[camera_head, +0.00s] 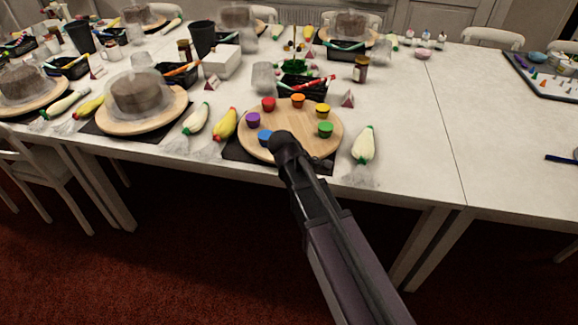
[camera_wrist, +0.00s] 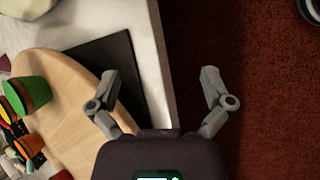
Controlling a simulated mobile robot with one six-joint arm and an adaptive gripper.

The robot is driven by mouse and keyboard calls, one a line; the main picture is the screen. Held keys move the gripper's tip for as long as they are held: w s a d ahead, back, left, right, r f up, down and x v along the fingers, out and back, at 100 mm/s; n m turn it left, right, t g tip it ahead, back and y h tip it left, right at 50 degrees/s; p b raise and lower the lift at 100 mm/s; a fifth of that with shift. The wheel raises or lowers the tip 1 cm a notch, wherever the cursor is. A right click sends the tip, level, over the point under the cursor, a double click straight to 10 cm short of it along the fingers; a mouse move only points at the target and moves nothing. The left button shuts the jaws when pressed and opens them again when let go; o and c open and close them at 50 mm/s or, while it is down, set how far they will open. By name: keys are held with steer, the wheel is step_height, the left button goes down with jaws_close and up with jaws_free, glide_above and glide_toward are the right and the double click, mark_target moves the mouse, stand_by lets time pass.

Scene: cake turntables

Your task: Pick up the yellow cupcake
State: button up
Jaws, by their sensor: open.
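The yellow cupcake (camera_head: 322,111) stands on the right part of a round wooden turntable (camera_head: 290,148), between the orange cupcake (camera_head: 297,100) and the green cupcake (camera_head: 325,129). In the wrist view, a yellow-topped cupcake (camera_wrist: 9,112) shows partly at the left edge, beside the green one (camera_wrist: 28,95). My gripper (camera_wrist: 160,75) is open and empty, its fingers apart over the table's front edge and the floor. In the head view my arm reaches the turntable's front rim, and its fingers cannot be made out. It is apart from the yellow cupcake.
Red (camera_head: 268,103), purple (camera_head: 253,120) and blue (camera_head: 265,137) cupcakes share the turntable. A black mat (camera_head: 236,150) lies under it. A black tray (camera_head: 303,87) of tools sits behind.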

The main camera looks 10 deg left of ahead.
steer(key=s+d+f+m+g+y, duration=0.1)
steer(key=s+d+m+y, duration=0.2)
steer(key=s+d+m, duration=0.2)
steer(key=s+d+f+m+g+y, duration=0.1)
steer(key=s+d+f+m+y, duration=0.1)
steer(key=s+d+m, duration=0.3)
steer(key=shift+d+m+g+y, duration=0.45)
steer(key=shift+d+m, duration=1.65)
steer(key=shift+d, duration=2.2)
steer(key=shift+s, duration=0.1)
